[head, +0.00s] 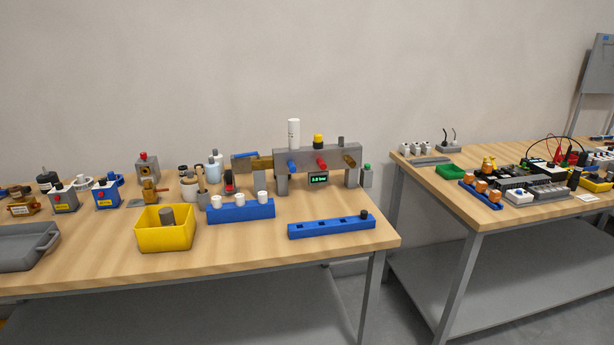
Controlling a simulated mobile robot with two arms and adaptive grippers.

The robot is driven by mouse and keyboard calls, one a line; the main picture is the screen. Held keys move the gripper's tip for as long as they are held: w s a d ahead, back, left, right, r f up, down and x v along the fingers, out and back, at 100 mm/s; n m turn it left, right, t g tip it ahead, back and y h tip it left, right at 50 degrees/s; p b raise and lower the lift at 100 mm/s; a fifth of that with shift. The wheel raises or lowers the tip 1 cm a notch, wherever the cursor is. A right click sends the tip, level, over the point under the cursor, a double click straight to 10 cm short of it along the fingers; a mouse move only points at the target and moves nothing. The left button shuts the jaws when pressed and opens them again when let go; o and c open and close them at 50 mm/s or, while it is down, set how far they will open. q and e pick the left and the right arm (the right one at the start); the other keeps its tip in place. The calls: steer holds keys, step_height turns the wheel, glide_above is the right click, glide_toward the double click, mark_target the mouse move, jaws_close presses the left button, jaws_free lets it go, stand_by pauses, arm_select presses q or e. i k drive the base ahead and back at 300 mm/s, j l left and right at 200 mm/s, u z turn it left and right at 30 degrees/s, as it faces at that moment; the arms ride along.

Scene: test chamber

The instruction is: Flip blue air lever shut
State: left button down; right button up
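A grey bench manifold (328,156) stands on legs near the back right of the left workbench. On its front are a blue knob-like part (292,166), a red one (321,163) and a brass one (349,161). A flat blue bar (246,155) sticks out to the left, above a brass-coloured block (262,164). I cannot tell for sure which blue part is the air lever, nor whether it is open or shut. A small display (318,179) with green digits sits under the manifold. Neither of my grippers is in view.
In front of the manifold lie a blue rack with white caps (241,213) and a long blue rack (331,229). A yellow bin (165,236) and a grey tray (25,247) stand farther left. A gap separates this bench from the cluttered right bench (512,214).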

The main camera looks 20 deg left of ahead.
mark_target(258, 156)
steer(key=k+j+u, duration=0.1)
steer(key=j, duration=0.25)
steer(key=k+j, duration=0.2)
steer(key=j, duration=0.2)
steer(key=k+j+u, duration=0.15)
steer(key=j, duration=0.2)
steer(key=k+j, duration=0.1)
steer(key=j, duration=0.3)
steer(key=k+u, duration=0.05)
